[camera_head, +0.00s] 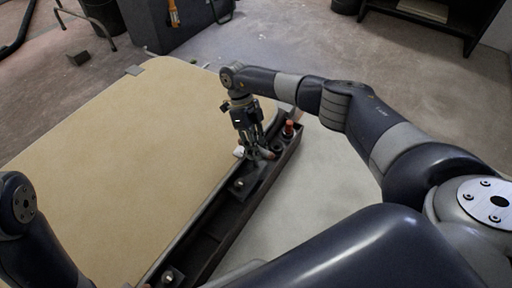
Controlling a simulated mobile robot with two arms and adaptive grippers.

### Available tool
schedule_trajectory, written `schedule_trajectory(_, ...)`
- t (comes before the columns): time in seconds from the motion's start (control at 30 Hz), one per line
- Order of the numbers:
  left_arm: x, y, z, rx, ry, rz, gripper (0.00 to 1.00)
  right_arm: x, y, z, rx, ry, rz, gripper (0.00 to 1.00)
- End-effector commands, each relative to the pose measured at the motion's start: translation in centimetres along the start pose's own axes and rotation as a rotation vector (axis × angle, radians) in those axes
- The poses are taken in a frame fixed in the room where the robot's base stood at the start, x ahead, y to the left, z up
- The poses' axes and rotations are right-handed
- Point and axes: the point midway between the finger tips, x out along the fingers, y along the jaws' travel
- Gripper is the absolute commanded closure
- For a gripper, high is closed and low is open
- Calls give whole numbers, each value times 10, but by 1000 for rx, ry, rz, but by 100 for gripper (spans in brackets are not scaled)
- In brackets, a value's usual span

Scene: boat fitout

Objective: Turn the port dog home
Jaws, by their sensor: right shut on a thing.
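My right gripper (256,150) points down at the far end of a long dark channel (215,222). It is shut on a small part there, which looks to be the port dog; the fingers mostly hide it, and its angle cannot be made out. A small white piece (239,152) shows just left of the fingertips. My left arm (38,235) enters at the left edge; its gripper is out of view.
A wide tan panel (120,160) lies left of the channel, and a pale surface (325,180) lies right. A red-topped item (289,129) stands close beside my right gripper. Silver fittings (239,184) sit along the channel. A dark cabinet (165,22) stands behind.

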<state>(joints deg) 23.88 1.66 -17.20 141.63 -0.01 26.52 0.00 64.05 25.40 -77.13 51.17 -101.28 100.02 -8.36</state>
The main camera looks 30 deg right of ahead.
Motion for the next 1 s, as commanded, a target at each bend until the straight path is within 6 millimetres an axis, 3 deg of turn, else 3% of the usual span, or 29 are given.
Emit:
schedule_trajectory(0.03,0,0,0,0,-2,2,60,-1,8,4,-17,-5,11,100)
schedule_trajectory(0.23,-1,1,1,1,-6,4,60,-1,8,3,-17,-4,11,100)
schedule_trajectory(0.27,-1,0,1,1,-6,4,60,-1,8,3,-17,-4,11,74)
schedule_trajectory(0.33,-1,0,1,0,-6,4,60,-1,7,3,-16,-3,11,60)
schedule_trajectory(0.73,-1,-1,0,-1,-2,-8,60,-6,3,1,-5,-2,6,60)
schedule_trajectory(1.0,0,-1,0,-1,-1,-4,60,-57,4,3,-7,-5,4,60)
